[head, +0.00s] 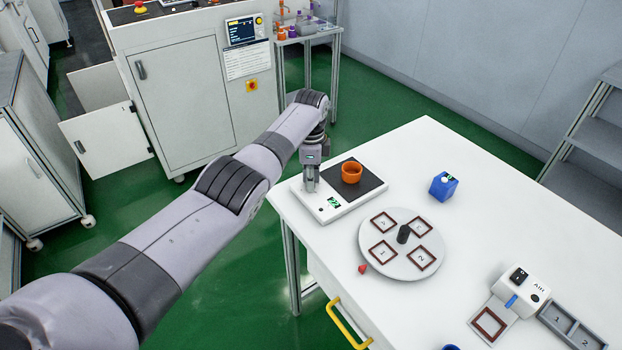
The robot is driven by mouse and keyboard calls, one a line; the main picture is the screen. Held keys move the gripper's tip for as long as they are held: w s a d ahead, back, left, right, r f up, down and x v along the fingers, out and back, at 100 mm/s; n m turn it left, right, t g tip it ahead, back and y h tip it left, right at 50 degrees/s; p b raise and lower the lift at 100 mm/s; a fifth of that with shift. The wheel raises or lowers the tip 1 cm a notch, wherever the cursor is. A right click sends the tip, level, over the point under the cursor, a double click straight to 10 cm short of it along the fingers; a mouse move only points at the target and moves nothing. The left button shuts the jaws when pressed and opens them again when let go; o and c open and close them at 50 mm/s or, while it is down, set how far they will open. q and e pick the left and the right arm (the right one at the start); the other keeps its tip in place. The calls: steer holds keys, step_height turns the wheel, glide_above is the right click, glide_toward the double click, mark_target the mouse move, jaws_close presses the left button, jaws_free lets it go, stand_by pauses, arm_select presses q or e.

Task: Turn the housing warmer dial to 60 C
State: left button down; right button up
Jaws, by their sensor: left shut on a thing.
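The housing warmer (341,208) looks to be the flat white unit near the table's left corner, with a dark plate and a small green display whose reading I cannot make out. An orange cup-shaped housing (351,172) stands upright on its dark plate. My left gripper (312,187) points down at the unit's left end, beside the plate. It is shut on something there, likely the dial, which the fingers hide. The dial's setting cannot be read. My right gripper is not in view.
A round grey turntable (388,273) with numbered square frames and a black knob is close to the warmer. The table's back is clear.

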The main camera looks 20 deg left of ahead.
arm_select(q)
steer(key=shift+w+r, duration=0.1)
stand_by(0.5)
steer(key=c, duration=1.4)
jaws_free()
steer(key=shift+a, duration=0.1)
steer(key=shift+c, duration=0.2)
step_height(320, 180, up, 12)
